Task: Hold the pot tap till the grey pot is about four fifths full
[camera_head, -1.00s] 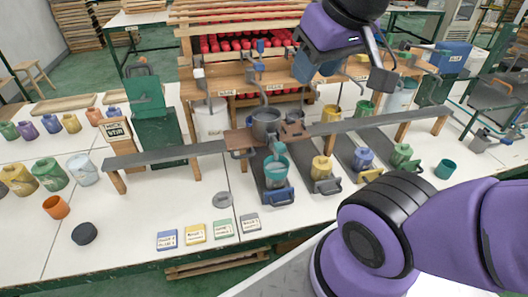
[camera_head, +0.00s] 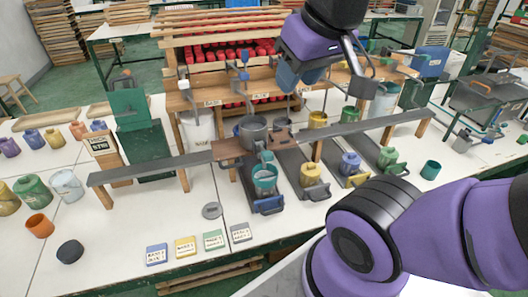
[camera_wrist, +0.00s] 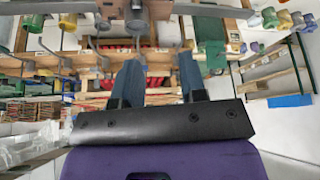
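The grey pot (camera_head: 253,131) stands upright on a brown board on the long grey rail. A grey spout or tap (camera_head: 246,90) rises just behind and above it. I cannot make out the level in the pot. Below the pot's front, a small teal part shows above a teal cup (camera_head: 264,183), which sits on a dark tray with a blue front. My gripper (camera_head: 290,78) is up to the right of the pot and behind it in the picture, apart from it. In the wrist view its two blue fingers (camera_wrist: 159,82) are well apart, with nothing seen between them.
The grey rail (camera_head: 150,167) runs across the table on wooden posts. Yellow (camera_head: 311,175), blue (camera_head: 350,164) and green (camera_head: 387,158) cups stand to the right. Cards, an orange cup (camera_head: 39,226) and a dark round thing (camera_head: 70,251) lie in front.

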